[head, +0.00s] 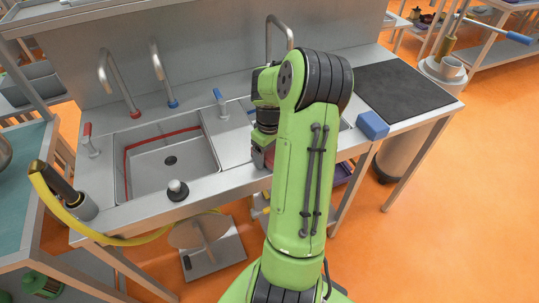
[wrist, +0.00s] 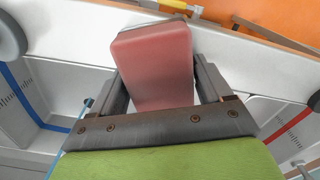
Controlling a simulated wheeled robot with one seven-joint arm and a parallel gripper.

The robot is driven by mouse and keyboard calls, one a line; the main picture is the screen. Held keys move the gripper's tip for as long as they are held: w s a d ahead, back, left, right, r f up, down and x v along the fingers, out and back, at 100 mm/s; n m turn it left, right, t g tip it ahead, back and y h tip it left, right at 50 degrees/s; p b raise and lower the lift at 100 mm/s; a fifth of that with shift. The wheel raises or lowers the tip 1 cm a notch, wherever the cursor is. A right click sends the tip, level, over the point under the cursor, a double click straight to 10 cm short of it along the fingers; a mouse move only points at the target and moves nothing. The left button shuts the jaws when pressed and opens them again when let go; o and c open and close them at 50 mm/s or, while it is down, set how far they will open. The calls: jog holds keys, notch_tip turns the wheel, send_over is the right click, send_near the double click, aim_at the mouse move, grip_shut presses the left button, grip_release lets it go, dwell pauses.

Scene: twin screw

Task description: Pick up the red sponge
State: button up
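The red sponge (wrist: 155,65) is a block, dull red, between the two fingers of my gripper (wrist: 160,75) in the wrist view. One finger lies close along each side of it, with no clear gap, and the fingers look shut on it. Its far end sticks out past the fingertips. In the head view my arm hides most of the gripper, which is by the front of the sink unit; only a small reddish patch of the sponge (head: 269,156) shows. I cannot tell whether the sponge still touches the counter.
A blue sponge (head: 372,125) lies on the counter's right part, near a black mat (head: 404,91). The left basin (head: 170,165) has a red line inside. Taps (head: 118,80) stand along the back. A black-and-grey knob (head: 177,190) stands on the front rim.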

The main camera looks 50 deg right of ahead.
jog(key=c, duration=0.7)
notch_tip(320, 180, up, 10)
jog(key=shift+r+p, duration=0.1)
jog(key=shift+p, duration=1.1)
jog(key=o, duration=0.5)
jog(key=shift+c, duration=1.5)
jog(key=shift+w, duration=0.1)
